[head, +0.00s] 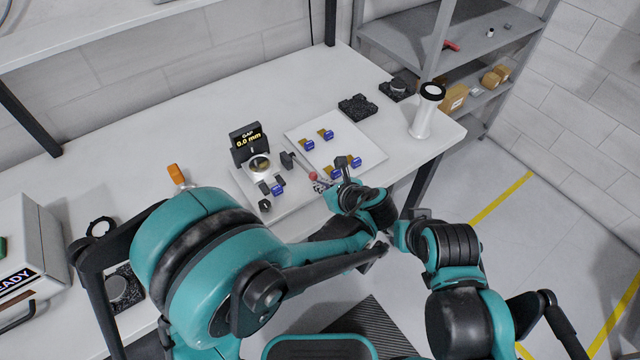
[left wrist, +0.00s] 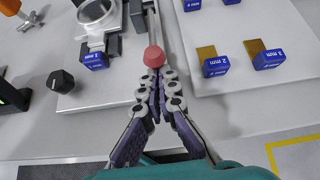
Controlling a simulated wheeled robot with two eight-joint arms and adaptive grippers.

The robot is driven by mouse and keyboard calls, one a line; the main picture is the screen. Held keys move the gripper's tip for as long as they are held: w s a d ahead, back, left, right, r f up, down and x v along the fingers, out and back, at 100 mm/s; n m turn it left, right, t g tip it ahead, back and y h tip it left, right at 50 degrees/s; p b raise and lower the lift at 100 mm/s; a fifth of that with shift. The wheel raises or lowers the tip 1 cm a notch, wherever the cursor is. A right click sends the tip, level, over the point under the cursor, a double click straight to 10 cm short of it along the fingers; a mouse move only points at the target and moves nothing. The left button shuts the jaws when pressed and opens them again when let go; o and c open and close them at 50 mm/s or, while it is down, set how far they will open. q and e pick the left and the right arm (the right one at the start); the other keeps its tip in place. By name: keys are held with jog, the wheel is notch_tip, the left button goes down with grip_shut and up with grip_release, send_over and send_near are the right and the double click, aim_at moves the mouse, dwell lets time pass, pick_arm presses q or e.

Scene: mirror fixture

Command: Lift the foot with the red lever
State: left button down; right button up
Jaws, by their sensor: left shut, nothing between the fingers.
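A metal lever (head: 301,167) with a red knob (head: 312,176) reaches out from the fixture on the white plate. In the left wrist view the red knob (left wrist: 154,57) sits right at the tips of my left gripper (left wrist: 160,78). The left fingers are shut with nothing between them; I cannot tell whether they touch the knob. In the head view my left gripper (head: 322,186) is beside the knob. I cannot make out the foot clearly.
A blue 1 mm tab (left wrist: 95,60) lies at the fixture's front. A white board (head: 320,132) with several blue-tagged gauges lies to the right. A black knob (left wrist: 62,81) sits at the plate's left front. A white cylinder (head: 424,115) stands at the table's right end.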

aim_at(308, 170)
pick_arm(q)
jog(key=shift+r, duration=0.2)
jog(key=shift+r+p, duration=0.4)
jog(key=shift+p, duration=0.3)
jog(key=r+g+h+p, duration=0.1)
jog(key=r+p, duration=0.1)
jog(key=w+a+r+g+h+p, duration=0.1)
jog(key=p, duration=0.2)
jog(key=r+g+p, duration=0.2)
jog(key=shift+w+a+r+h, duration=0.15)
jog(key=shift+w+r+h, duration=0.15)
jog(key=shift+w+h, duration=0.1)
jog(key=w+a+r+g+h+p, duration=0.1)
jog(key=w+r+g+h+p, duration=0.1)
jog(key=r+g+p, duration=0.1)
jog(key=shift+w+a+g, duration=0.3)
jog(key=shift+w+a, duration=0.05)
jog(key=shift+a, duration=0.05)
jog(key=shift+w+a+r+h+p, duration=0.2)
jog(key=shift+w+r+h+p, duration=0.15)
jog(key=shift+w+h, duration=0.05)
jog(key=shift+w+a+r, duration=0.3)
jog(key=shift+w, duration=0.2)
jog(key=shift+r, duration=0.2)
